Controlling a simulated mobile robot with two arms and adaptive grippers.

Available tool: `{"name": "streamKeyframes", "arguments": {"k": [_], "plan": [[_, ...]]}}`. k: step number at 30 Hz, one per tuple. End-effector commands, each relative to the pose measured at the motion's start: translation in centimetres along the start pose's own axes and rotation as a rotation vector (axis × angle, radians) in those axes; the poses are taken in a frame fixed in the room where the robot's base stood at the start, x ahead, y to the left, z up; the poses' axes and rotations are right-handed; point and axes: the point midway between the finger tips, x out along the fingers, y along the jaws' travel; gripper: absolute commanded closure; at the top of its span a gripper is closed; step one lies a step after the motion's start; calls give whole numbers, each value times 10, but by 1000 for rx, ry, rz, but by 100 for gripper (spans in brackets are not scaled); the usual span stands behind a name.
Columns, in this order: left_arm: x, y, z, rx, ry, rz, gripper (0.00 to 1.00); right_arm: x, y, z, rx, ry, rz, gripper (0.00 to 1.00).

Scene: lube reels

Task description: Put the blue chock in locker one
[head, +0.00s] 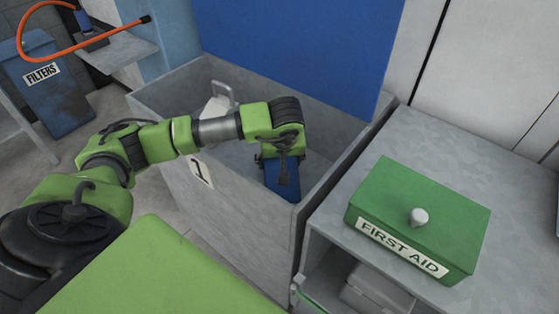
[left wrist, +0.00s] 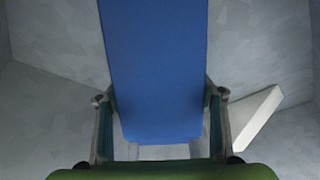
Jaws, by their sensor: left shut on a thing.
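The blue chock (head: 283,181) is inside the open top of the grey locker marked 1 (head: 227,211). My left gripper (head: 281,163) reaches down into this locker and is shut on the chock. In the left wrist view the blue chock (left wrist: 155,70) fills the middle, with a finger (left wrist: 160,125) of the gripper on each side of it. The grey inner walls of the locker surround it. I cannot tell whether the chock touches the locker floor. My right gripper is not in view.
A raised blue lid (head: 300,45) stands behind the locker. A white item (head: 218,105) is inside the locker, left of the gripper. A green first aid box (head: 418,218) sits on the grey cabinet at right. A blue filters bin (head: 45,85) stands at far left.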

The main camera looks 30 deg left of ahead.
Motion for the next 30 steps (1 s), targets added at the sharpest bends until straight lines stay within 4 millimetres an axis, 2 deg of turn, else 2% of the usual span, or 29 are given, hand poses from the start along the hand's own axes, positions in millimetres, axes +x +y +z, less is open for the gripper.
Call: {"name": "streamKeyframes", "arguments": {"k": [9,10,12,25,30], "plan": [[0,1,-2,-2,4,3,86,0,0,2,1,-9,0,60],[1,0,0,0,0,0,36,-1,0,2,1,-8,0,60],[1,0,0,0,0,0,21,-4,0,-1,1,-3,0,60],[-2,0,-1,0,0,0,21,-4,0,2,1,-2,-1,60],[-31,1,-2,2,4,4,21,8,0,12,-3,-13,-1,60]]}}
